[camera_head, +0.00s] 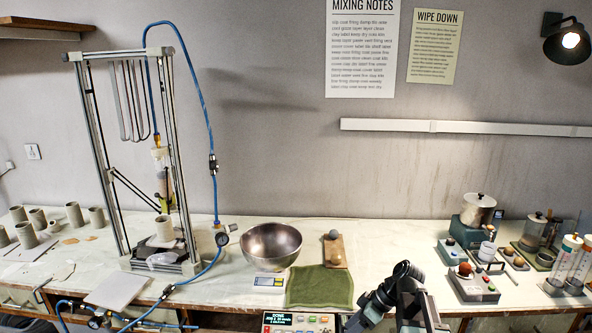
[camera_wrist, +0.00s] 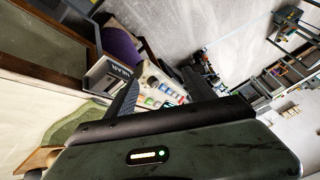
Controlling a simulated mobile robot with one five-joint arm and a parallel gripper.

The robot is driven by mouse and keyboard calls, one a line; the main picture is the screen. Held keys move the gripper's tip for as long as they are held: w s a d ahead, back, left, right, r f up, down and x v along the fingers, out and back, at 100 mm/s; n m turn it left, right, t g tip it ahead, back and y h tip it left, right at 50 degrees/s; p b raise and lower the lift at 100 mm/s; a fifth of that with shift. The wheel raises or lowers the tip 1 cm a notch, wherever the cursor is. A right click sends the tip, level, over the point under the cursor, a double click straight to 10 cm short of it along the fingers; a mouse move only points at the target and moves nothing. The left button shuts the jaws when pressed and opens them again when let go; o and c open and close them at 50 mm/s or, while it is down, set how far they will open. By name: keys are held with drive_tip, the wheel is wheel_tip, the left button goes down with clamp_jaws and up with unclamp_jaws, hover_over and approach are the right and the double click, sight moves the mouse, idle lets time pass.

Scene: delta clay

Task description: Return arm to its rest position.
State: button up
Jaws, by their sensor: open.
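My arm (camera_head: 402,298) shows in the head view at the lower middle right, folded in front of the bench, with its dark upper part level with the bench's front edge. I cannot make out the fingertips there. In the wrist view my gripper (camera_wrist: 163,82) has its two dark fingers spread well apart, with nothing held between them. Its dark body with a small lit panel fills the bottom of that view. Behind the fingers the view is tilted and shows a floor and small containers some way off.
A tall frame (camera_head: 105,150) with a blue hose stands left. Bare bench lies behind my arm.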

drive_tip(key=s+a+f+m+g+h, duration=0.1)
drive_tip(key=s+a+f+m+h, duration=0.25)
drive_tip(key=s+a, duration=0.2)
drive_tip(key=d+m+h, duration=0.1)
drive_tip(key=d+m, duration=0.1)
drive_tip(key=d+m+h, duration=0.1)
drive_tip(key=d+m, duration=0.1)
drive_tip(key=m, duration=0.1)
drive_tip(key=d+m+h, duration=0.1)
drive_tip(key=m, duration=0.2)
drive_tip(key=shift+d+f+m+t+h, duration=0.25)
drive_tip(key=shift+d+f+t, duration=0.05)
drive_tip(key=shift+d+f, duration=0.1)
clamp_jaws()
idle(0.7)
